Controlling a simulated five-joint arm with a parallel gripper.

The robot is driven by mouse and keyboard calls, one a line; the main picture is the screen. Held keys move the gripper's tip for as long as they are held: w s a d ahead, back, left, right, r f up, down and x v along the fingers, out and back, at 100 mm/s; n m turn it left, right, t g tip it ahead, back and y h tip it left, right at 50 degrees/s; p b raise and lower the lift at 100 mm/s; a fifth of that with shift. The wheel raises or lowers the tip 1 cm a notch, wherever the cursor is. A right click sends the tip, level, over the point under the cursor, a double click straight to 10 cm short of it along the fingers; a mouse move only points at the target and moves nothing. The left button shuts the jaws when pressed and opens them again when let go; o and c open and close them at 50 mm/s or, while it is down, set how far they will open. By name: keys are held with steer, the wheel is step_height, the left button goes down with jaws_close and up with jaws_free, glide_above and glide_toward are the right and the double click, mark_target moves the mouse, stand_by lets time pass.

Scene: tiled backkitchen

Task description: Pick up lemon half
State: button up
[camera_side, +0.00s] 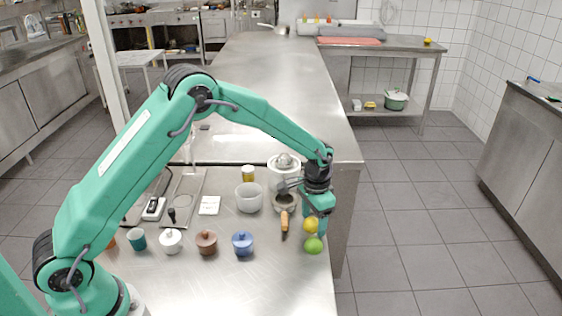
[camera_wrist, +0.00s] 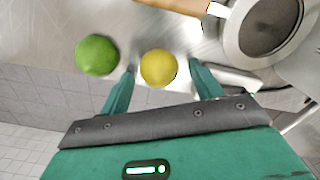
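The yellow lemon piece (camera_side: 311,225) is at the right edge of the steel counter, just in front of my gripper (camera_side: 317,212). In the wrist view the lemon (camera_wrist: 158,68) shows as a round yellow shape; I cannot tell whether it is a half or whole. My gripper (camera_wrist: 162,72) is open there, one finger on each side of the lemon, with gaps between. A green lime (camera_side: 314,244) lies nearer the camera in the side view; the lime (camera_wrist: 97,55) is outside the left finger in the wrist view.
A juicer (camera_side: 284,163), a strainer (camera_side: 284,202) and a wooden-handled tool (camera_side: 284,221) stand just left of my gripper. A white bowl (camera_side: 249,197) and a blue lidded pot (camera_side: 243,243) are farther left. The counter's edge drops to the floor at right.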

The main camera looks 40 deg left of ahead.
steer(key=c, duration=0.7)
steer(key=shift+c, duration=0.2)
steer(key=shift+r, duration=0.15)
steer(key=shift+r, duration=0.55)
steer(key=r, duration=0.3)
steer(key=shift+s+d+r, duration=0.1)
steer(key=shift+s+d, duration=0.05)
steer(key=shift+d, duration=0.1)
steer(key=s+d+r, duration=0.6)
steer(key=s+d, duration=0.1)
steer(key=d, duration=0.1)
steer(key=shift+s+d+r, duration=0.15)
steer(key=shift+r, duration=0.05)
steer(key=n, duration=0.3)
glide_toward(314, 220)
steer(key=w+a+r, duration=0.3)
steer(key=w+a+n, duration=0.1)
steer(key=a, duration=0.4)
steer(key=w+a+r+n, duration=0.1)
steer(key=w+a, duration=0.1)
steer(key=a, duration=0.3)
steer(key=w+a+n, duration=0.1)
steer(key=a, duration=0.4)
steer(key=shift+w+a+r, duration=0.2)
steer(key=shift+w, duration=0.2)
